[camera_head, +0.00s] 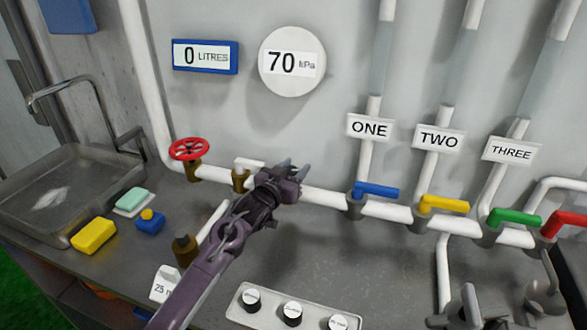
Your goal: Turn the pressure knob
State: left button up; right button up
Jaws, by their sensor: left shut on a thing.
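No label in view reads as the pressure knob. A brass fitting with a white handle (245,163) stands on the white pipe, left of the round gauge reading 70 kPa (292,62). My left gripper (290,174) is at this handle's right end, in front of the pipe. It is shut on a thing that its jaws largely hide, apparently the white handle. A red wheel valve (189,149) is on the pipe to the left, apart from the gripper.
A blue-framed display reads 0 litres (206,57). Blue (376,190), yellow (443,204), green (515,218) and red levers line the pipe at right. A panel with several knobs (293,312) lies in front. A sink (65,195) and sponges (94,235) are at left.

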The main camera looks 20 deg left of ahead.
pick_arm(q)
jog(key=o, duration=1)
jog(key=shift+c, duration=0.2)
jog(key=shift+s, duration=0.1)
jog(key=shift+s, duration=0.25)
jog(key=b+v, duration=0.1)
jog(key=v, duration=0.6)
jog(key=shift+b, duration=0.35)
